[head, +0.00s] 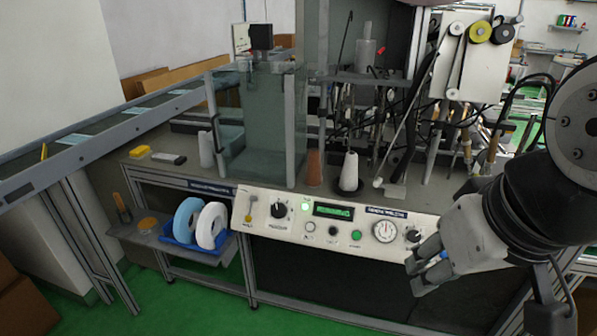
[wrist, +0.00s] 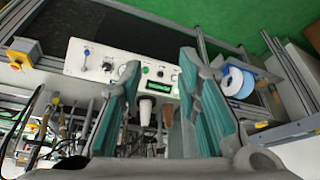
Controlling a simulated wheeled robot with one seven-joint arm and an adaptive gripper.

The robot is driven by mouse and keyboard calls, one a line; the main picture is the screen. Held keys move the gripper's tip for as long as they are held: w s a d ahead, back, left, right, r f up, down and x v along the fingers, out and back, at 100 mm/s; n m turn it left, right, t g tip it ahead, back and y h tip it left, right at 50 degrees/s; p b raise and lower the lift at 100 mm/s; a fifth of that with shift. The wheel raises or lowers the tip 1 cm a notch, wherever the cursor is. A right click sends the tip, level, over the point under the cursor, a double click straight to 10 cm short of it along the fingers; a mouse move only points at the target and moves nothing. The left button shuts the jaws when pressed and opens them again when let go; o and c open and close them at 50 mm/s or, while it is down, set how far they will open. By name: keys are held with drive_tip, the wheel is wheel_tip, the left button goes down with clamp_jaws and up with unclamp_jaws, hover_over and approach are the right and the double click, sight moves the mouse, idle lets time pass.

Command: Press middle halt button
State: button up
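The white control panel (head: 285,232) runs along the front of the machine. Below its green display (head: 333,210) is a row of three small buttons: a pale one (head: 309,227), a dark middle one (head: 333,231) and a green one (head: 356,235). No button label is readable. My gripper (head: 424,268) is in front of the panel's right end, apart from the buttons. In the wrist view my gripper (wrist: 160,92) is open and empty, with teal pads. The panel (wrist: 75,58) appears upside down there, with its display (wrist: 157,85) between the fingers.
A gauge (head: 385,231) and black knob (head: 413,236) sit right of the buttons; another knob (head: 278,210) sits left. A white cone (head: 349,172) stands behind the panel. Tape rolls (head: 211,226) are on a lower shelf. The wrist view shows a yellow box with a red button (wrist: 17,60).

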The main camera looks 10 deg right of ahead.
clamp_jaws()
idle(1.0)
